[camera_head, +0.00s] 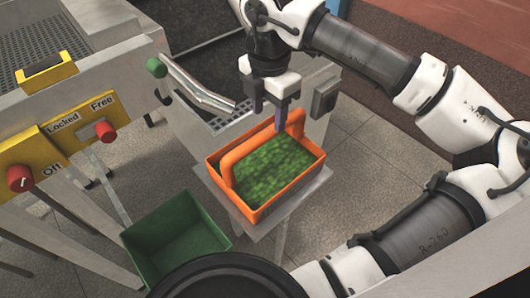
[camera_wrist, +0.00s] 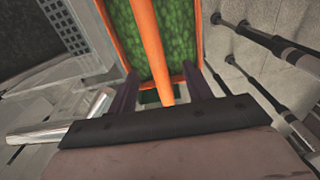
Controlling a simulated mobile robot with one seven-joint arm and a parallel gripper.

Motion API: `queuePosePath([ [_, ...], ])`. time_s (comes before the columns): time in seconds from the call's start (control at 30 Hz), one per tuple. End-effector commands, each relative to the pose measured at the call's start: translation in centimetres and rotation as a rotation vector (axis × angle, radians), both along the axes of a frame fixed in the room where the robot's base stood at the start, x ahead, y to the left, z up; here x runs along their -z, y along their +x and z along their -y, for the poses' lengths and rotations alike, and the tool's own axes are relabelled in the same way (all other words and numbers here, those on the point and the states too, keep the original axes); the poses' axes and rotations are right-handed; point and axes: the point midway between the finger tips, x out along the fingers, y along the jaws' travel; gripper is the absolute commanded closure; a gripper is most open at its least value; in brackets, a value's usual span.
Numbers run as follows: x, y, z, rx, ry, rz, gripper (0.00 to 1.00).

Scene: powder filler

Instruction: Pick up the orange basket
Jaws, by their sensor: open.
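The orange basket (camera_head: 261,212) sits on a small metal stand below my arm in the head view. It is filled with green material (camera_head: 280,163), and its orange handle (camera_head: 236,153) arches over the top. My gripper (camera_head: 267,119) is open and points down just above the basket's back part. In the wrist view, the handle (camera_wrist: 150,50) runs between the two fingers of my gripper (camera_wrist: 158,85), with the green fill (camera_wrist: 178,25) behind it. I cannot tell whether the fingers touch the handle.
A green bin (camera_head: 176,240) stands on the floor at lower left. The metal stand (camera_head: 299,203) holds the basket. A machine with a green-knobbed lever (camera_head: 157,68) is behind it. A yellow panel with red knobs (camera_head: 60,140) is at left. Tiled floor is open at right.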

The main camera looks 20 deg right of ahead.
Motion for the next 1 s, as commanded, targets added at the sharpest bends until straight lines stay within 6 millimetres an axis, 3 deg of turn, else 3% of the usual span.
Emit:
queuePosePath([
  [0.13, 2.5, 0.0, -0.1, -0.002, 0.004, 0.000, 0.50],
  [0.43, 4.8, 0.2, -0.2, -0.003, 0.003, 0.000, 0.50],
  [0.7, 8.5, 0.5, -0.2, -0.002, 0.003, 0.000, 0.50],
  [1.0, 9.2, 0.5, -0.2, -0.002, 0.001, 0.002, 0.50],
])
